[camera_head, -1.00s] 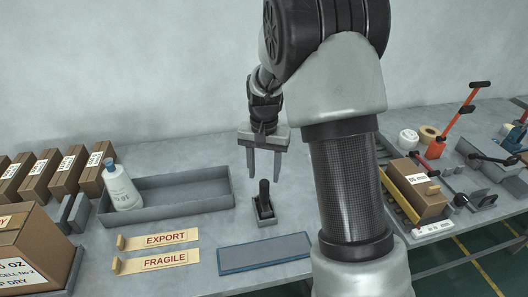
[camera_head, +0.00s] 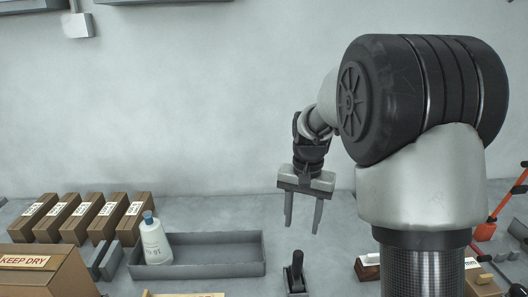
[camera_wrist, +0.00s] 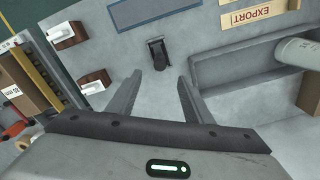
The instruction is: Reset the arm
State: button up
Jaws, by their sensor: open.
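My gripper (camera_head: 303,213) hangs fingers down above the grey table, its two fingers apart with nothing between them. In the wrist view my gripper (camera_wrist: 158,88) is also open and empty. A small black upright handle on a dark base (camera_head: 296,275) stands on the table below and in front of the fingers. It also shows in the wrist view (camera_wrist: 158,54), beyond the fingertips and apart from them.
A grey tray (camera_head: 218,270) holds a white bottle (camera_head: 155,242) with a blue cap, tilted. Several brown boxes (camera_head: 98,218) stand in a row behind, left. A large carton (camera_head: 52,272) is at front left. The wrist view shows the EXPORT strip (camera_wrist: 254,14) and blue mat (camera_wrist: 150,12).

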jog(key=s+r+n+t+p, duration=0.2)
jog(key=s+r+t+p, duration=0.1)
jog(key=s+r, duration=1)
jog(key=s+r+n+t+p, duration=0.2)
jog(key=s+r+n, duration=0.1)
jog(key=s, duration=0.7)
jog(key=shift+s+r, duration=0.4)
jog(key=shift+d, duration=0.1)
